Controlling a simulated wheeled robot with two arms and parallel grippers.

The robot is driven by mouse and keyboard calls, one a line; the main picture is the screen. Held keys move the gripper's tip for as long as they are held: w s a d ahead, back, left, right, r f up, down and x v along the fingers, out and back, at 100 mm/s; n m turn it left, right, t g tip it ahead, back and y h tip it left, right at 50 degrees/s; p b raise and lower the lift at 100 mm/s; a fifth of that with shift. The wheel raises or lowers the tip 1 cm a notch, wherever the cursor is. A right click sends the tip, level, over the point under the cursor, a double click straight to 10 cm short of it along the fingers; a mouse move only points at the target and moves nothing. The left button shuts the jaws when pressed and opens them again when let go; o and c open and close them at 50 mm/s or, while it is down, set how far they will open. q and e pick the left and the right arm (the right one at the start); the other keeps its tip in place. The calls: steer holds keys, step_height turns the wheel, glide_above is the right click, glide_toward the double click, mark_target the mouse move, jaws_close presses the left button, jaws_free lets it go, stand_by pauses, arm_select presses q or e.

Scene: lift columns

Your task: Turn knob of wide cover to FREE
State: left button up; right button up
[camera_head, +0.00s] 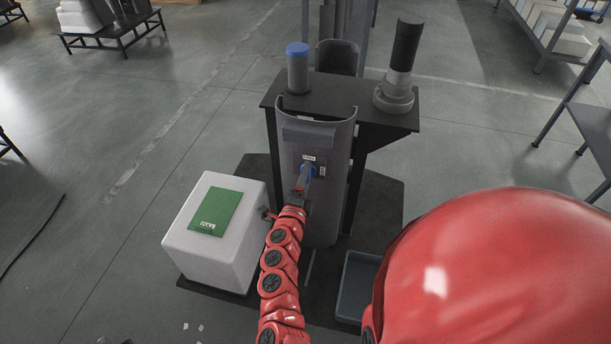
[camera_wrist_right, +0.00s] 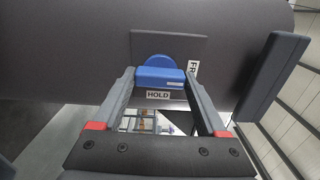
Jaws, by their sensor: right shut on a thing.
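The wide cover (camera_head: 332,145) is a tall, curved grey panel on the front of the dark stand. Its blue knob (camera_head: 309,170) sits on the upper front, mostly behind my right gripper (camera_head: 304,182). In the right wrist view the blue knob (camera_wrist_right: 160,78) lies between the two fingertips of my right gripper (camera_wrist_right: 160,82), which is shut on it. The knob's bar runs across from finger to finger. A HOLD label (camera_wrist_right: 158,95) is just below the knob. A sideways label (camera_wrist_right: 193,68), partly hidden with "FR" readable, is at its right. My left gripper is not in view.
A white box (camera_head: 235,235) with a green sheet stands left of the arm. A blue-capped cylinder (camera_head: 298,72) and a grey-black column (camera_head: 400,65) stand on the stand's top. A grey tray (camera_head: 356,285) lies at lower right. A dark bar (camera_wrist_right: 272,77) juts out beside the right finger.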

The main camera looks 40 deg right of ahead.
stand_by(0.6)
steer(key=o, duration=1.3)
steer(key=v, duration=1.7)
steer(key=shift+s, duration=0.2)
steer(key=shift+a+n, duration=0.1)
steer(key=shift+n, duration=0.2)
